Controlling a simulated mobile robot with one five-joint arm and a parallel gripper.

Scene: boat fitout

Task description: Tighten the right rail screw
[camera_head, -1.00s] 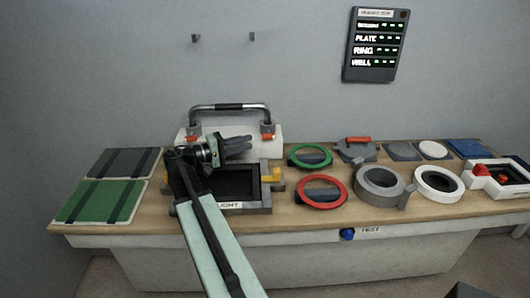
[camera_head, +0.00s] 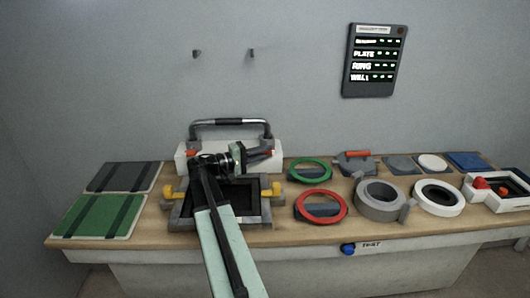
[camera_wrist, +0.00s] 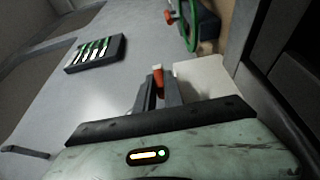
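The grab rail (camera_head: 230,122), a chrome bar with a black grip, stands on a white block (camera_head: 281,161) at the back of the bench. The red-orange right rail screw (camera_head: 268,152) is at the foot of the rail's right post. The left screw (camera_head: 191,153) shows at the left foot. My gripper (camera_head: 262,154) is at the right screw, pointing right in the head view. In the wrist view, an orange-red piece (camera_wrist: 157,80), apparently the screw, lies between the two dark fingertips (camera_wrist: 160,84). Whether they press on it is unclear.
In front of the rail is a dark framed hatch (camera_head: 262,219) with yellow latches (camera_head: 277,189). Green (camera_head: 329,169) and red (camera_head: 345,207) rings lie to its right. Green (camera_head: 92,215) and grey panels lie left. A status board (camera_head: 375,60) hangs on the wall.

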